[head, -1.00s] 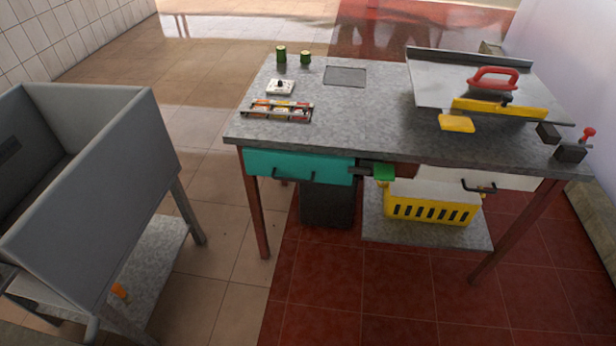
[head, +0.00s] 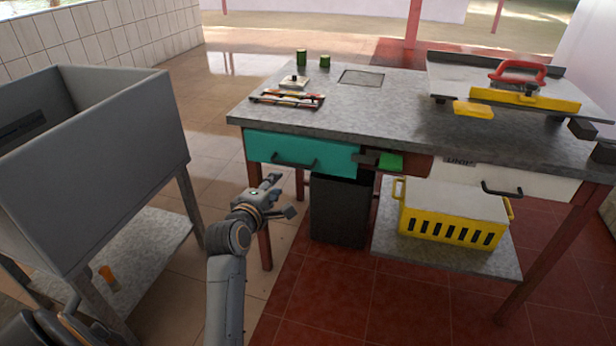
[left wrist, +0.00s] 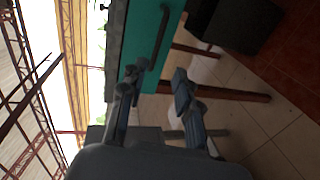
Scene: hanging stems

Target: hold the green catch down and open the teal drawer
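The teal drawer (head: 300,154) sits shut under the left part of the workbench top, with a dark bar handle (head: 294,163) on its front. The green catch (head: 390,161) is just right of the drawer, at the end of a dark bracket. My left gripper (head: 283,194) is open and empty, below and in front of the drawer, apart from it. In the left wrist view the teal drawer (left wrist: 140,40) and its handle (left wrist: 158,38) lie beyond the spread fingers. My right gripper is in neither view.
A grey workbench (head: 400,115) holds a red-handled tool, small jars and a tray of items. A black bin (head: 340,208) and a yellow crate (head: 450,225) stand below. A grey sink-like tub (head: 110,150) is at left. A white drawer (head: 530,182) is at right.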

